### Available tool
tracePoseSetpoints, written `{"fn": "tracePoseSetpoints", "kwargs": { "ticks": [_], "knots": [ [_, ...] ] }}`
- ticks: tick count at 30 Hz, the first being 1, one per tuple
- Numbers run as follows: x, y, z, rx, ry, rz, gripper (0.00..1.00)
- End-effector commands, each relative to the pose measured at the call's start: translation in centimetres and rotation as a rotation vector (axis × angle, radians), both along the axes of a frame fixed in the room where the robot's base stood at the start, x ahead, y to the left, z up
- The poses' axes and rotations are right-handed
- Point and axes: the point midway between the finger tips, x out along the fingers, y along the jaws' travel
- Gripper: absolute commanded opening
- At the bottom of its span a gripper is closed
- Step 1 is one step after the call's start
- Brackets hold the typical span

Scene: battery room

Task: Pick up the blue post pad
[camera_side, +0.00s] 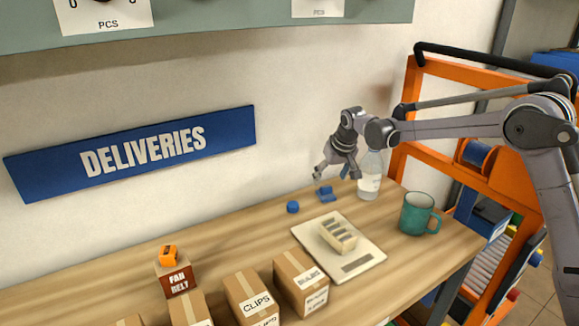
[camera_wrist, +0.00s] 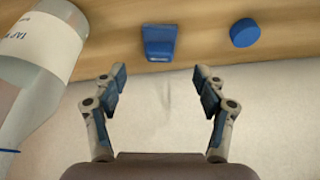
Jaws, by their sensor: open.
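Two small blue items lie on the wooden bench near the wall; I cannot tell for certain which is the post pad. One is a round, flat-topped disc (camera_side: 292,207), which also shows at the upper right of the wrist view (camera_wrist: 245,33). The other is a blocky blue piece with a raised part (camera_side: 326,194), at the top middle of the wrist view (camera_wrist: 160,43). My gripper (camera_side: 338,174) is open and empty, above the bench and near the blocky piece. In the wrist view my gripper (camera_wrist: 160,80) has its fingers apart, with the blocky piece beyond the gap.
A clear bottle (camera_side: 369,178) with a white label stands close right of my gripper, at left in the wrist view (camera_wrist: 40,45). A green mug (camera_side: 418,214) stands farther right. A pale board (camera_side: 360,250) bears a slotted cream block (camera_side: 338,233). Cardboard boxes (camera_side: 250,293) line the front.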

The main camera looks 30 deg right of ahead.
Motion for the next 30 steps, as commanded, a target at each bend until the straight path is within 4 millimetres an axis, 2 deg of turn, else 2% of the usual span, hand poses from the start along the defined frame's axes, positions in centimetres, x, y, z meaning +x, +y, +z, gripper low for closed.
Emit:
{"fn": "tracePoseSetpoints", "kwargs": {
  "ticks": [8, 18, 27, 29, 30],
  "knots": [
    [0.7, -0.2, -1.9, 0.000, 0.000, 0.000, 0.72],
    [2.3, -0.6, -5.7, 0.001, -0.001, 0.000, 0.72],
    [2.4, -0.6, -6.0, 0.001, 0.000, 0.000, 0.72],
    [2.4, -0.6, -6.0, 0.001, 0.000, 0.000, 0.57],
    [2.4, -0.6, -6.0, 0.001, 0.000, 0.000, 0.46]
  ]
}}
